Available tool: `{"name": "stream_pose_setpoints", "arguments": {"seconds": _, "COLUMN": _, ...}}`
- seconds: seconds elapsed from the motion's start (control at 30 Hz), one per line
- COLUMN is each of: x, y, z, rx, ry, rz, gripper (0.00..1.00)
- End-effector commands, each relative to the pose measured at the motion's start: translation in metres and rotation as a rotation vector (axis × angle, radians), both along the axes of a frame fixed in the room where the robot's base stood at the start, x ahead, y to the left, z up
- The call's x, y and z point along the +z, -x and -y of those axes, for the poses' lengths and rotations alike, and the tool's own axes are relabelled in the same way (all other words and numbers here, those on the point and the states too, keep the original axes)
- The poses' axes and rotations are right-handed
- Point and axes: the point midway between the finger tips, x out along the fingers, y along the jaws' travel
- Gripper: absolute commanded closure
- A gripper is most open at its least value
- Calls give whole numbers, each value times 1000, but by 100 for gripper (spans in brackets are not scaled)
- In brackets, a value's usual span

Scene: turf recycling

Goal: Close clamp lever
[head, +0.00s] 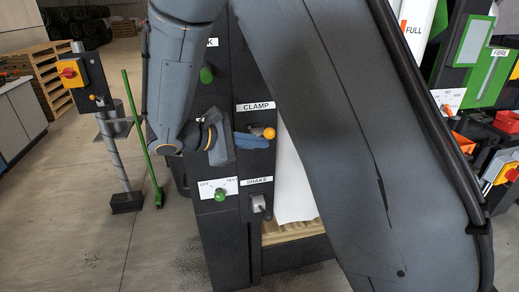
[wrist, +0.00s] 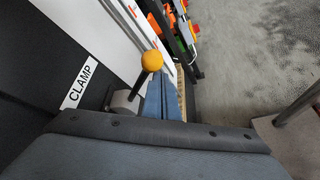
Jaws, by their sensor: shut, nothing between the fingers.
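The clamp lever has a yellow ball knob (head: 269,133) on a short dark stem. It stands out from the dark panel just below the CLAMP label (head: 256,106). In the wrist view the yellow knob (wrist: 152,61) is near the middle, with its stem running down to a grey mount at the panel. My gripper (head: 262,142) is shut and empty, its blue fingers just below the knob in the head view. In the wrist view the fingers (wrist: 162,84) lie right beside the stem. I cannot tell whether they touch it.
Below are a white dial plate with a green knob (head: 219,195) and a SHAKE switch (head: 259,204). Another green knob (head: 206,75) is higher on the panel. A post with a red and yellow switch (head: 68,73) stands left. My arm covers much of the right.

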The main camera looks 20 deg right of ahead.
Motion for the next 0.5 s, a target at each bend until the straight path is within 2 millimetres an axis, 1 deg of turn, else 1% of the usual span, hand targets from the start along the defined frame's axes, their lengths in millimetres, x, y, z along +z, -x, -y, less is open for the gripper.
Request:
{"name": "stream_pose_setpoints", "arguments": {"seconds": 0.2, "x": 8, "y": -4, "z": 0, "rx": 1, "ry": 1, "rz": 0, "gripper": 100}}
{"name": "stream_pose_setpoints", "arguments": {"seconds": 0.5, "x": 13, "y": -7, "z": 0, "rx": 1, "ry": 3, "rz": 6, "gripper": 100}}
